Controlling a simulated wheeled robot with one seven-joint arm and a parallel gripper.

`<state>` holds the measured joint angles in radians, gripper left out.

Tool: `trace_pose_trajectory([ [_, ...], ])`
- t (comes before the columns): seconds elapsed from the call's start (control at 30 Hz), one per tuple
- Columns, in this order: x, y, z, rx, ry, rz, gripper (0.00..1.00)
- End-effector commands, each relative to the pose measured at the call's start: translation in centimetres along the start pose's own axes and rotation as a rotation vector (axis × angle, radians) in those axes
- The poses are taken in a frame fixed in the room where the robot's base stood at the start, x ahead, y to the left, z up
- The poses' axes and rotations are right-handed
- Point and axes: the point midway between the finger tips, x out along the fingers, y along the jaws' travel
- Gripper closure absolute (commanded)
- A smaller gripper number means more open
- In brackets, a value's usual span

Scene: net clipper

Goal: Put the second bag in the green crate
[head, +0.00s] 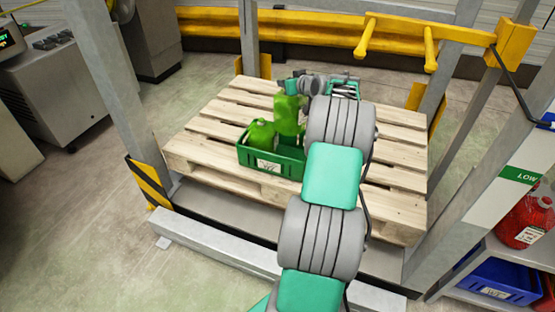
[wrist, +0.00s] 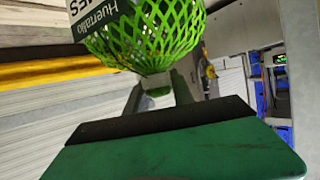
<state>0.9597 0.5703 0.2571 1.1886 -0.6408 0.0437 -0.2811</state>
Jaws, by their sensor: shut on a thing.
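The green crate (head: 290,167) stands on the wooden pallet. A green net bag (head: 262,134) sits in its left part. My gripper (head: 291,87) is shut on the second green net bag (head: 287,116), which hangs upright over the crate's back right part. I cannot tell whether its bottom touches the crate floor. In the wrist view my gripper (wrist: 156,90) pinches the neck of the held bag (wrist: 150,38). That bag's open green mesh and part of a dark label (wrist: 100,22) show there. My arm crosses the right side of the crate in the head view.
The pallet (head: 205,130) has bare slats to the left. A small green container (head: 343,88) with contents is partly behind my arm. Grey posts (head: 125,100) and a yellow rail (head: 310,35) frame the pallet. A red bag (head: 525,222) and blue bin (head: 500,280) are on the right shelf.

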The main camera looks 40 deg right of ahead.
Motion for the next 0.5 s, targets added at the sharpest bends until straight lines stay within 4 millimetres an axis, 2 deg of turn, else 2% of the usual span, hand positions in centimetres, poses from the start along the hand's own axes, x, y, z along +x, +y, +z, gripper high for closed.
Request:
trace_pose_trajectory([
  [0.1, 0.4, 1.7, 0.5, 0.005, 0.004, 0.017, 1.00],
  [0.27, 0.9, 2.4, 1.7, 0.009, 0.004, 0.025, 1.00],
  [0.37, 1.7, 2.4, 3.7, 0.011, 0.001, 0.024, 1.00],
  [0.5, 3.2, 2.4, 7.4, 0.013, 0.001, 0.024, 1.00],
])
